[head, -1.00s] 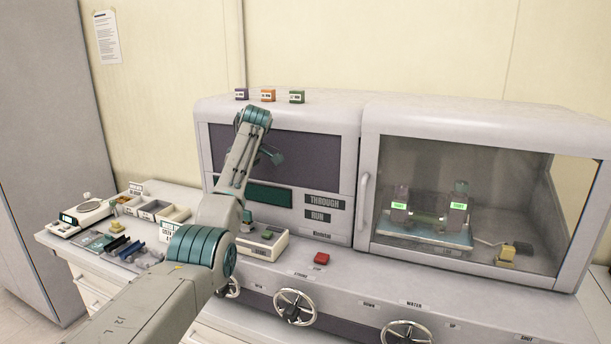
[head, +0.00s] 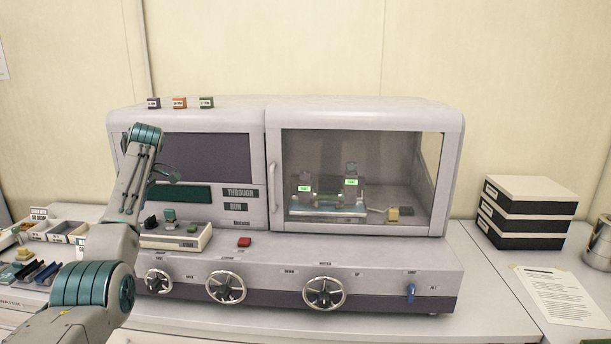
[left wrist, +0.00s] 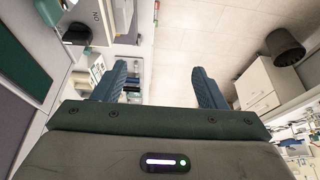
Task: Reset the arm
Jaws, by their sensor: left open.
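My left arm comes in from the left in the head view, bent upward in front of the left part of the testing machine (head: 370,262). My left gripper (head: 166,172) is held up in front of the machine's dark screen, mostly hidden behind its own wrist. In the left wrist view the two blue fingers of my left gripper (left wrist: 160,88) stand wide apart with nothing between them. The floor, a cabinet and part of the machine show beyond them. My right arm and gripper are not in view.
The machine has a closed glass-door chamber (head: 385,190), a red button (head: 244,242), and several hand wheels, one at the middle (head: 226,287). Stacked boxes (head: 527,212) and a paper sheet (head: 560,296) lie at the right. Small trays (head: 62,231) stand at the left. A dark bin (left wrist: 284,47) stands on the floor.

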